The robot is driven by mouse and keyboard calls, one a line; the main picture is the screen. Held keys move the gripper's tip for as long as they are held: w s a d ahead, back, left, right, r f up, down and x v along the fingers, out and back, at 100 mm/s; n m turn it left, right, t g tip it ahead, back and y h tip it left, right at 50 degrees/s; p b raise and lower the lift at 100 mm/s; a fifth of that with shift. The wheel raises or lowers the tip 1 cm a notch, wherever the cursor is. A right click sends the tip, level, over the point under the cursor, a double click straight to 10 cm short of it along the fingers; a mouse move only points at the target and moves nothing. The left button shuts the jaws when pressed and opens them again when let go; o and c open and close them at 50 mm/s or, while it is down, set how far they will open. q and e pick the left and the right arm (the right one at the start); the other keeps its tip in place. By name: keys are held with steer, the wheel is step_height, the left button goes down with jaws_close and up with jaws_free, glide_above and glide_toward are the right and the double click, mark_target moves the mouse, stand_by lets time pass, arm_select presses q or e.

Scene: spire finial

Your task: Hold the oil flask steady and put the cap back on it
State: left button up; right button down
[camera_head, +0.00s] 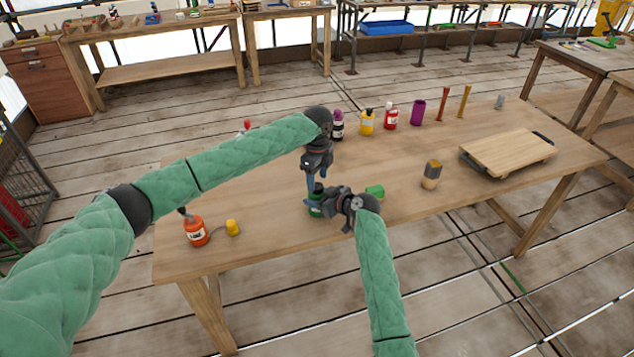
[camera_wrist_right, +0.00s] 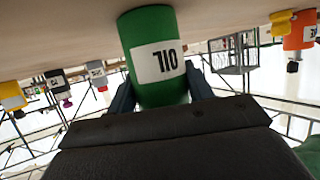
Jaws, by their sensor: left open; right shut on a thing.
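The green oil flask (camera_head: 316,209) stands on the table near its front, partly hidden by my right gripper. In the right wrist view its "OIL" label (camera_wrist_right: 160,62) shows, upside down, between the two fingers. My right gripper (camera_head: 325,205) is shut around the flask's body. My left gripper (camera_head: 313,186) points down from above, its fingers open at the flask's dark top (camera_head: 318,187). I cannot tell whether a cap is between those fingers or on the neck. A small green piece (camera_head: 375,191) lies on the table right of my right gripper; I cannot tell if it is a cap.
An orange bottle (camera_head: 195,231) and a yellow piece (camera_head: 233,228) stand at the left. Several bottles, including a yellow one (camera_head: 367,122), line the back. A grey-topped container (camera_head: 431,174) and a wooden board (camera_head: 508,152) are to the right. The table's front right is clear.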

arm_select(q)
steer(key=shift+r, duration=0.9)
steer(key=shift+c, duration=0.3)
